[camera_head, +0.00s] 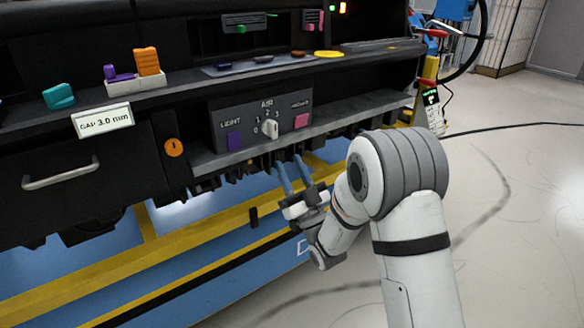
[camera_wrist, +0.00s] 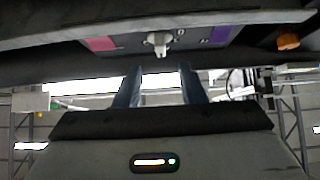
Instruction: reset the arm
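My gripper (camera_head: 290,176) is in front of the dashboard module, just below its control panel (camera_head: 221,113). Its two blue-grey fingers are apart and point up toward the panel's lower edge. No object shows between them. In the wrist view my gripper (camera_wrist: 161,84) also shows two separated fingers with an empty gap. The white rotary knob (camera_head: 270,129), marked AIR, lies beyond the fingertips, and the wrist view shows the knob (camera_wrist: 159,42) above the gap. The fingers look apart from the knob.
A purple button (camera_head: 234,141) and a pink button (camera_head: 301,121) flank the knob. The drawer handle (camera_head: 61,173) sticks out at left. A shelf above holds an orange block (camera_head: 147,61) and a teal piece (camera_head: 59,96). The floor (camera_head: 520,190) at right is mostly clear, with a cable crossing.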

